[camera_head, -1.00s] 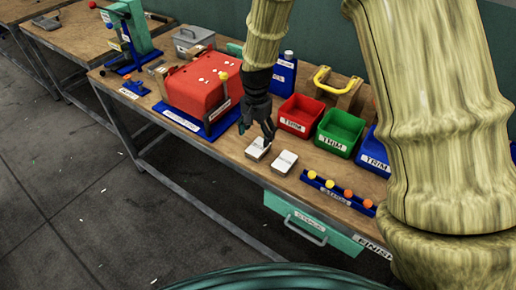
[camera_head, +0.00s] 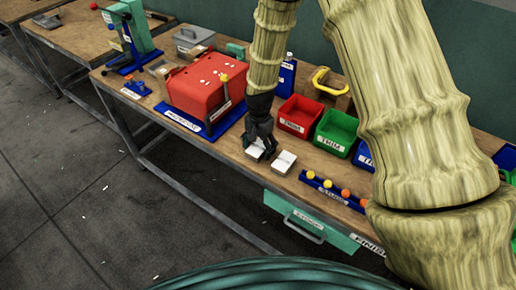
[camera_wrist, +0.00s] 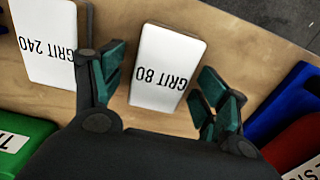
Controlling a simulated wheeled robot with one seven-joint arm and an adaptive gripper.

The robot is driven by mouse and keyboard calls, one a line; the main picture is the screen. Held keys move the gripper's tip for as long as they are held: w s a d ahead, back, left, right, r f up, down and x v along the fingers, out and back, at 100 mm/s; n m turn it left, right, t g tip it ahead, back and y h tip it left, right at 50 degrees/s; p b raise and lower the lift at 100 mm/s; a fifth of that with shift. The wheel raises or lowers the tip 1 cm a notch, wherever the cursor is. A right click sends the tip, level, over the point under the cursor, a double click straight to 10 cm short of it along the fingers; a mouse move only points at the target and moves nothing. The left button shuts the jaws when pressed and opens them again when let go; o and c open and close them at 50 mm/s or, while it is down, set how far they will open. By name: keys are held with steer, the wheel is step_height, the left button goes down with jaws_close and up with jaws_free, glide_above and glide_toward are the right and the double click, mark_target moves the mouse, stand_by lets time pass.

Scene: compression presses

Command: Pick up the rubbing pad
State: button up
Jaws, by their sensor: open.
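Two white rectangular pads lie flat on the wooden bench. The one labelled GRIT 80 (camera_wrist: 165,68) is between and just beyond my fingers in the wrist view; in the head view it is the left pad (camera_head: 254,154), partly covered by my gripper. The one labelled GRIT 240 (camera_wrist: 45,42) lies outside my left-hand finger and is the right pad in the head view (camera_head: 284,162). My gripper (camera_wrist: 162,88) points down, open, with a finger on either side of the GRIT 80 pad; it also shows in the head view (camera_head: 261,146). Contact with the pad cannot be told.
A red machine (camera_head: 205,85) on a blue base stands left of the pads. Red (camera_head: 299,116) and green (camera_head: 340,132) bins stand behind right. A blue rack (camera_head: 333,191) with yellow and orange knobs lies to the right. The bench's front edge is close to the pads.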

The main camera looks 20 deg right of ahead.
mark_target(259, 146)
steer(key=shift+c, duration=0.2)
steer(key=c, duration=1)
steer(key=shift+r, duration=0.1)
steer(key=shift+c, duration=0.2)
steer(key=shift+r+b, duration=1.05)
steer(key=shift+r, duration=0.6)
steer(key=s+r+b, duration=0.1)
steer(key=s+b, duration=0.3)
steer(key=s, duration=1.2)
steer(key=shift+a+r, duration=0.25)
steer(key=shift+a, duration=0.15)
